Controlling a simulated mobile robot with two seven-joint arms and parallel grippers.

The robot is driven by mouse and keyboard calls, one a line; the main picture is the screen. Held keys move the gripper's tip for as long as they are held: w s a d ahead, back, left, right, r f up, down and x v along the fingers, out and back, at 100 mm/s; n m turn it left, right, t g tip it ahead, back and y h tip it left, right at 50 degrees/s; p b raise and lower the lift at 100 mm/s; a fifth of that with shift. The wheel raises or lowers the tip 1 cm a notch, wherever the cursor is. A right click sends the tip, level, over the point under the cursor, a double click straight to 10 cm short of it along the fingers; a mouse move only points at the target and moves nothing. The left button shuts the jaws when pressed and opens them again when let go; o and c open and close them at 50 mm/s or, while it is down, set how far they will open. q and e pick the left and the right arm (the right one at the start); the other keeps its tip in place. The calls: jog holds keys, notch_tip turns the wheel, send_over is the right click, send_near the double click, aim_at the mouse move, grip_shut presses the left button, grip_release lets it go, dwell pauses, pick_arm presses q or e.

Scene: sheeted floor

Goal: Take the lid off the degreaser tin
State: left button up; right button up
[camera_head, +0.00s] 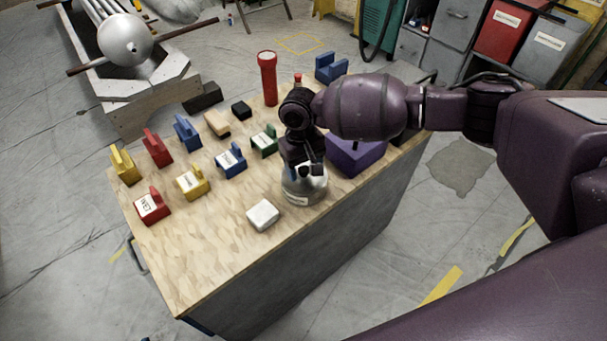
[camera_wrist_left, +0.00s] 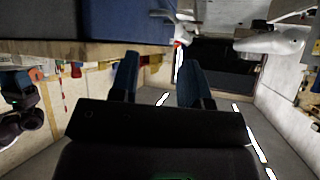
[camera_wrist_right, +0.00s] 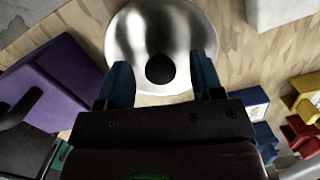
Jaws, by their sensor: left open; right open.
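The degreaser tin (camera_head: 301,190) is a shiny silver round tin with a pale label, standing near the right front edge of the wooden bench top. In the right wrist view its domed silver lid (camera_wrist_right: 190,40) has a dark round knob (camera_wrist_right: 160,69) at the middle. My right gripper (camera_head: 303,170) is over the tin from above, and its fingers (camera_wrist_right: 163,85) are open on either side of the knob, apart from it. In the head view the gripper hides the knob. My left gripper (camera_wrist_left: 157,80) is open and empty, away from the tin; the head view does not show it.
A purple block (camera_head: 355,155) stands close behind the tin. A white block (camera_head: 263,214) lies in front of it. Green (camera_head: 265,142), blue (camera_head: 231,161) and yellow (camera_head: 193,183) labelled blocks stand to the left. A red torch-like cylinder (camera_head: 267,78) stands farther back. The bench's front left corner is clear.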

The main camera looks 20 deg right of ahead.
jog(key=c, duration=1)
pick_arm(q)
jog(key=shift+s+a+f, duration=0.15)
jog(key=shift+s+f, duration=0.15)
jog(key=shift+s, duration=0.2)
pick_arm(e)
jog(key=shift+r, duration=0.1)
notch_tip(320, 180, up, 10)
jog(key=f+p, duration=0.1)
jog(key=p, duration=0.1)
pick_arm(q)
jog(key=r+p, duration=0.2)
jog(key=r, duration=0.1)
jog(key=shift+s+a, duration=0.15)
jog(key=shift+s, duration=0.15)
pick_arm(e)
notch_tip(320, 180, up, 11)
send_over(304, 168)
jog(key=shift+s+f, duration=0.1)
jog(key=shift+s, duration=0.1)
